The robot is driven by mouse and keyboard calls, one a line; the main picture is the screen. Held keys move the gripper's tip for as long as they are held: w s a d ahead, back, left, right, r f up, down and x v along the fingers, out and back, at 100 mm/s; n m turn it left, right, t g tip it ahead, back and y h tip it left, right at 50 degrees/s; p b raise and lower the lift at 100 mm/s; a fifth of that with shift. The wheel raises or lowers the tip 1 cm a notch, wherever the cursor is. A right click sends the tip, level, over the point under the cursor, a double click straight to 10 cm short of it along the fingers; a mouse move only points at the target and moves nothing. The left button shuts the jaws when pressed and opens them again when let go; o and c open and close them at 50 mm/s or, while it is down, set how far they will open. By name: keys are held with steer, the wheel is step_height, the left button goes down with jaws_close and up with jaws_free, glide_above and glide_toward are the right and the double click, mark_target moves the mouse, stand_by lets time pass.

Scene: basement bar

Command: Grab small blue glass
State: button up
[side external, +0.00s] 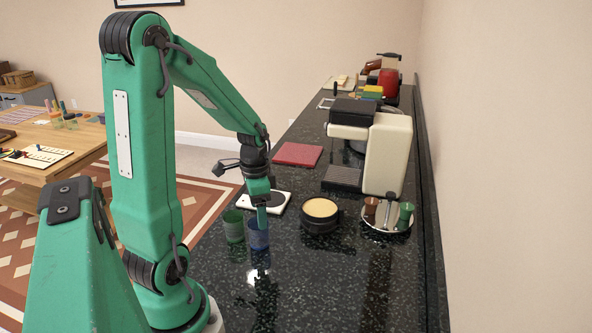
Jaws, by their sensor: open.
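The small blue glass (258,239) stands upright on the dark speckled counter, beneath my gripper. My gripper (262,216) points down at the glass, with a finger at or just inside its rim; I cannot tell whether it touches. The jaws are open, and part of them is hidden by the glass rim and the angle. A green glass (233,226) stands close to the left of the blue one.
A dark round container with a tan top (320,210) stands right of the blue glass. A white scale-like plate (281,202) lies behind. A coffee machine (386,152) and a tray with small items (387,222) stand further right. The counter's front is clear.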

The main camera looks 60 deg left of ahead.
mark_target(259, 234)
steer(key=shift+s+a+f, duration=0.1)
steer(key=shift+a+f, duration=0.25)
steer(key=shift+f, duration=1.3)
steer(key=shift+d+f, duration=0.1)
steer(key=shift+d+f, duration=0.15)
steer(key=shift+f, duration=2.35)
steer(key=c, duration=1.1)
